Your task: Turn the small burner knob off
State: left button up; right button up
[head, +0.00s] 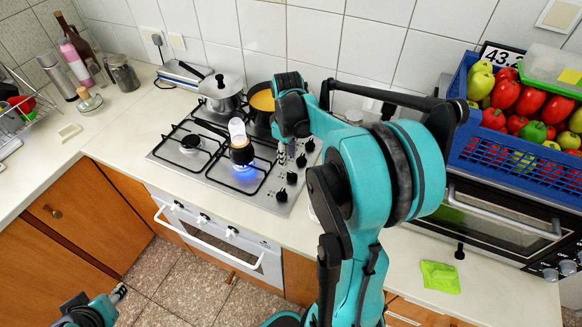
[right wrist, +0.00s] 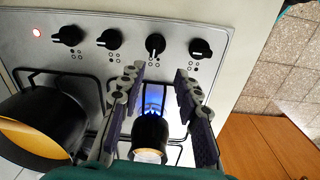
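The hob's row of black knobs runs along its right edge in the head view. In the right wrist view one knob (right wrist: 155,45) has its pointer turned differently from its neighbours, the end knob (right wrist: 200,49) and another knob (right wrist: 109,40). I cannot read which marking belongs to the small burner. A blue flame (head: 245,169) burns under a small dark pot (head: 242,154); the flame also shows in the right wrist view (right wrist: 154,97). My right gripper (right wrist: 160,76) is open and empty above the hob, its fingers apart, short of the knobs. My left gripper (head: 118,293) barely shows at the lower left.
A pan with orange contents (head: 263,101) and a lidded pot (head: 221,92) stand on the hob's back. A red light (right wrist: 37,32) glows beside the knobs. A blue crate of produce (head: 500,157) sits on an oven at right.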

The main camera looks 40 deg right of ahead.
aim_at(291, 173)
jog(key=shift+d+f, duration=0.3)
jog(key=shift+d, duration=0.3)
jog(key=shift+d+f, duration=0.15)
jog(key=shift+f, duration=0.1)
notch_tip(291, 173, down, 8)
jog(key=shift+r+b, duration=0.25)
jog(key=shift+b, duration=0.95)
grip_shut()
